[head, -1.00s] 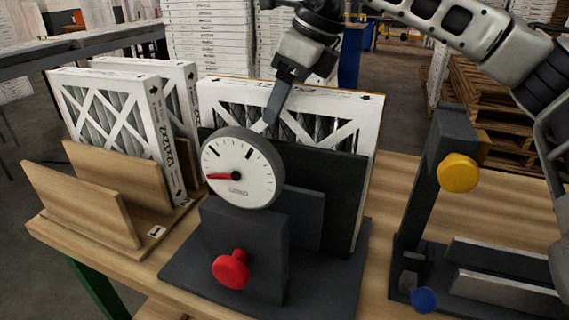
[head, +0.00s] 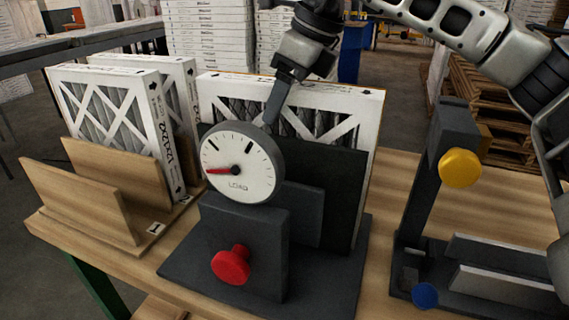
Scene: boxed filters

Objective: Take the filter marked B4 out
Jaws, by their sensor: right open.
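A white-framed pleated filter (head: 366,107) stands upright in a dark fixture with a round dial (head: 238,165), which hides its lower part. Two similar filters, a front one (head: 105,106) and a back one (head: 181,92), stand in a wooden rack at the left. I cannot read a B4 mark on any of them. My right gripper (head: 271,118) is open and points down at the fixture's filter. Its fingertip end is close behind the dial's top edge, and I cannot tell if it touches the filter. My left gripper is not in view.
The fixture carries a red knob (head: 231,265). At the right stands another dark fixture (head: 440,170) with a yellow knob (head: 460,168) and a blue knob (head: 425,295). The wooden rack (head: 85,205) stands at the left of the table (head: 480,205). Stacked boxes and pallets stand behind.

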